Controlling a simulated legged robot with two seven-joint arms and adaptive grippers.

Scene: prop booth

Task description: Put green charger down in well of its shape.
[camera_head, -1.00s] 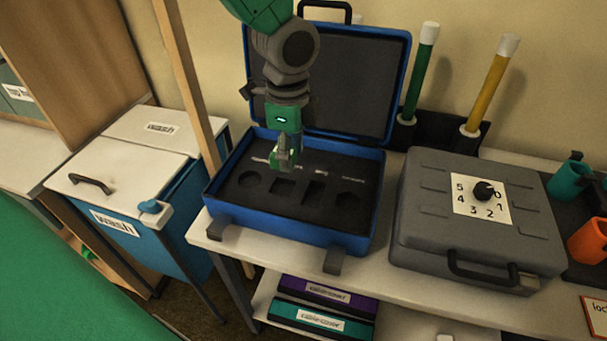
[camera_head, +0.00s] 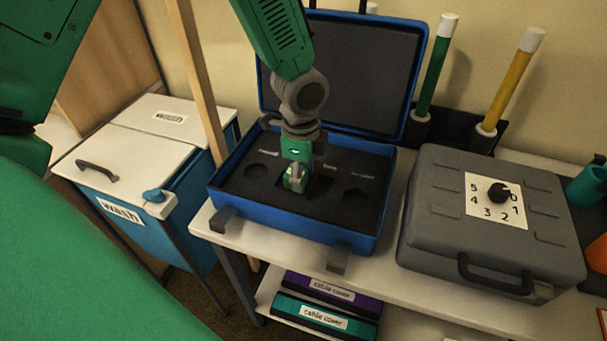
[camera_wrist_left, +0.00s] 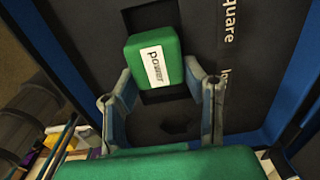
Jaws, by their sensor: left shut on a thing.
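My left gripper (camera_head: 295,178) points down into the open blue case (camera_head: 300,232), low over its dark foam. It is shut on the green charger (camera_wrist_left: 155,62), a block with a white "power" label, held between both fingers in the left wrist view. A dark recess shows around the charger's edges there; I cannot tell whether the charger is inside it or just above. The word "square" (camera_wrist_left: 230,25) is printed beside the upper recess. A hexagonal well (camera_wrist_left: 178,122) is empty. In the head view a round well (camera_head: 262,172) is empty. My right gripper is not in view.
The case lid (camera_head: 345,75) stands open behind my left arm. A grey case with a numbered dial (camera_head: 490,220) is close on the right. Green (camera_head: 437,65) and yellow (camera_head: 510,80) tubes stand behind. A blue wash bin (camera_head: 150,215) is at left.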

